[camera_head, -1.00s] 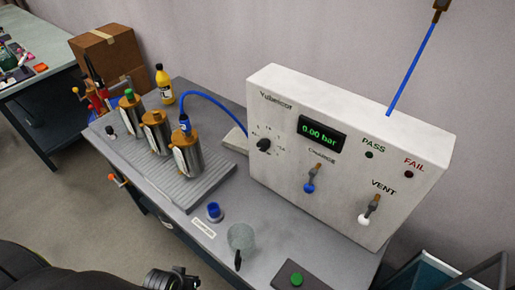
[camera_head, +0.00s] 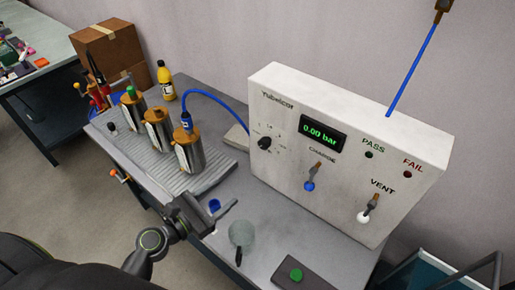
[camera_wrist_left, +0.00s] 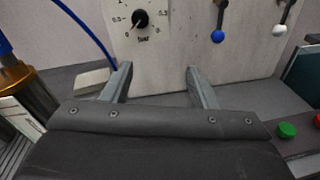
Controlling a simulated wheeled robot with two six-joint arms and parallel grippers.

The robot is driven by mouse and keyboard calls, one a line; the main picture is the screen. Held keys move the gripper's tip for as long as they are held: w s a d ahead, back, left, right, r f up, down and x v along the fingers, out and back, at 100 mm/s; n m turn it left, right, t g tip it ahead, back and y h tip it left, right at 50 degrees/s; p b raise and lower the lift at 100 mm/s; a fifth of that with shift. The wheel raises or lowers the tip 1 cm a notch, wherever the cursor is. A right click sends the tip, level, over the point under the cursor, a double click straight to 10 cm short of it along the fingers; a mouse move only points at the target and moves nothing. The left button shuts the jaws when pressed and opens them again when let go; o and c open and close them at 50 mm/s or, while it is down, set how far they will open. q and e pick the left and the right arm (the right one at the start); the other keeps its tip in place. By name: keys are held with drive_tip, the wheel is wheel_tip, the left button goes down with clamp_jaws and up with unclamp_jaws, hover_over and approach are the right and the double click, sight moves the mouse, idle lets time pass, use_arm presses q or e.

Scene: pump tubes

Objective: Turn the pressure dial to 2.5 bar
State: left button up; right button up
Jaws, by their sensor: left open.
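The pressure dial (camera_head: 264,143) is a small black knob on the left part of the white test box's front (camera_head: 290,180). It also shows at the top of the left wrist view (camera_wrist_left: 141,19), with scale numbers around it. The display (camera_head: 323,133) reads 0.00 bar in green. My left gripper (camera_head: 226,208) is over the front of the bench, below and in front of the dial and apart from it. In the left wrist view its two fingers (camera_wrist_left: 158,80) are spread with nothing between them. My right gripper is not in view.
The charge lever (camera_head: 310,184) with a blue knob and the vent lever (camera_head: 364,217) with a white knob stick out right of the dial. Several metal cylinders (camera_head: 188,150) stand on a ribbed plate at left. A blue hose (camera_head: 215,99) runs to the box. A green button (camera_head: 296,274) is at front.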

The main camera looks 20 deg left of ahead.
use_arm(q)
drive_tip(key=w+a+r+n+t, duration=0.1)
drive_tip(key=a+n, duration=0.1)
drive_tip(key=n, duration=0.2)
drive_tip(key=n+p, duration=0.1)
drive_tip(key=p, duration=0.2)
approach(262, 145)
drive_tip(key=shift+y, duration=0.4)
drive_tip(key=x, duration=0.8)
drive_tip(key=shift+d+p, duration=0.15)
drive_tip(key=shift+p, duration=0.25)
drive_tip(key=c, duration=1)
